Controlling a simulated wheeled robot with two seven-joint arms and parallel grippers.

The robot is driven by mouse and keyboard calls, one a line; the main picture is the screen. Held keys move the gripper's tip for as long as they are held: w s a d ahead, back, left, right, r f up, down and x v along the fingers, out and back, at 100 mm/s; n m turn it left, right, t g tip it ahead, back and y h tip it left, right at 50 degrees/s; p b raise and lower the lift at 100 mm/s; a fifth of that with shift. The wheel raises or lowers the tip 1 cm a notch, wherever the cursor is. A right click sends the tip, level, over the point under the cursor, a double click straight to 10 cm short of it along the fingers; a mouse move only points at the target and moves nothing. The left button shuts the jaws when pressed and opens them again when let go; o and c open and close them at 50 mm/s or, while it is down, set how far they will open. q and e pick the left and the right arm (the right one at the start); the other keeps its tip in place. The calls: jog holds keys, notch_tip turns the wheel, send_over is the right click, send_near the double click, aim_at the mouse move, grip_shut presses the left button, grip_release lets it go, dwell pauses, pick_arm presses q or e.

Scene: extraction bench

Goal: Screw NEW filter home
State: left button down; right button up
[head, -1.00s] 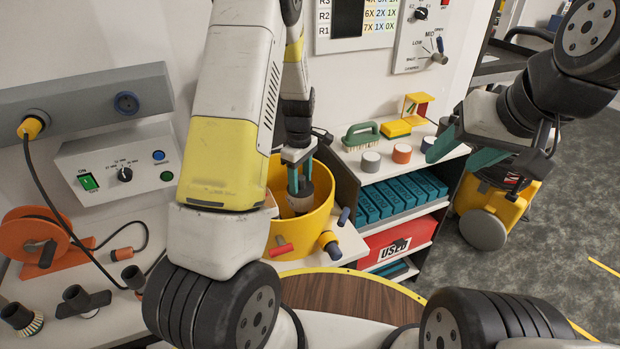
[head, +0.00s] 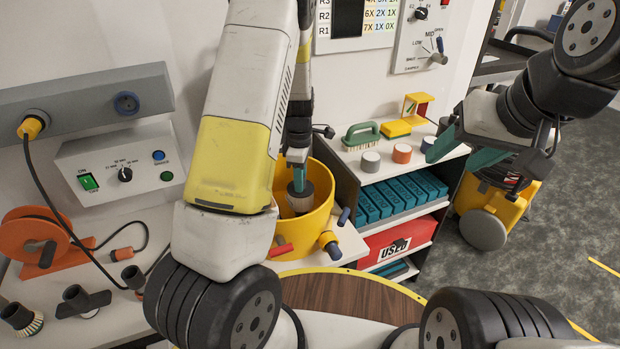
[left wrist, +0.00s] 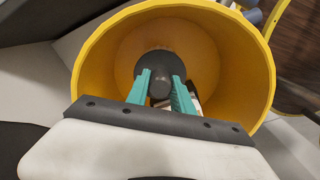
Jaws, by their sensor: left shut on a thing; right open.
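The filter (head: 300,202) stands inside the yellow drum (head: 325,210) and has a dark round top and a pale body. My left gripper (head: 298,185) reaches down into the drum and is shut on the filter's top. In the left wrist view, the teal fingers of my left gripper (left wrist: 161,88) sit either side of a small knob on the filter's dark round top (left wrist: 158,66). The filter's lower end and its seat are hidden, so I cannot tell how far it is seated. My right gripper (head: 455,160) is open and empty, to the right above the shelf unit.
A red bin marked USED (head: 378,250) and a row of teal boxes (head: 400,195) are on the shelves right of the drum. Round pucks (head: 402,153) and a brush (head: 362,135) stand on top. A control box (head: 118,170) and an orange reel (head: 40,240) are left.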

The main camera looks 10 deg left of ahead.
pick_arm(q)
jog(key=m, duration=1.6)
jog(key=shift+m, duration=0.4)
jog(key=m, duration=0.3)
jog(key=shift+m, duration=0.3)
jog(key=m, duration=0.6)
jog(key=shift+f+m, duration=0.1)
jog(key=shift+m, duration=0.2)
jog(key=c, duration=1.1)
grip_release()
